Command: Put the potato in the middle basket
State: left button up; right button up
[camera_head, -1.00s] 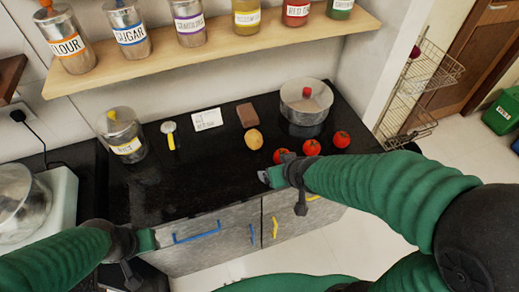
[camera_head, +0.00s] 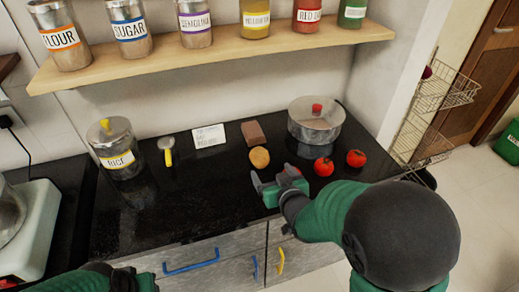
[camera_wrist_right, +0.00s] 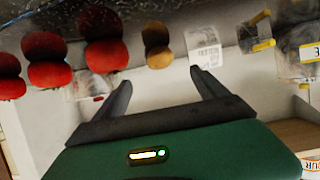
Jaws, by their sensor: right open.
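The potato (camera_head: 259,157) is a small yellow-brown lump on the black counter, in front of a brown block. My right gripper (camera_head: 272,181) is open and empty, just in front of the potato and apart from it. In the right wrist view the potato (camera_wrist_right: 157,45) shows beyond the gap between the open fingers (camera_wrist_right: 160,82). A wire rack with baskets stands at the right; its upper basket (camera_head: 447,92) and a lower basket (camera_head: 420,148) show. I cannot tell which is the middle one. My left gripper (camera_head: 135,280) is at the bottom left edge, mostly cut off.
Two tomatoes (camera_head: 324,166) (camera_head: 356,158) sit right of my right gripper; a third is mostly hidden behind it. A pot (camera_head: 315,122) stands behind them. The rice jar (camera_head: 117,150), peeler (camera_head: 168,150) and white card (camera_head: 208,136) are left. A jar shelf (camera_head: 215,52) hangs above.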

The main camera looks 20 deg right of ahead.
aim_at(264, 161)
jog(key=b+x, duration=0.1)
jog(key=x, duration=0.7)
jog(key=shift+f, duration=0.1)
jog(key=shift+w+d+f, duration=0.15)
jog(key=shift+w, duration=0.2)
jog(key=b+x, duration=0.1)
jog(key=x, duration=0.3)
jog(key=shift+w+a, duration=0.25)
jog(key=shift+w, duration=0.2)
jog(key=shift+d, duration=0.15)
jog(key=c, duration=1.7)
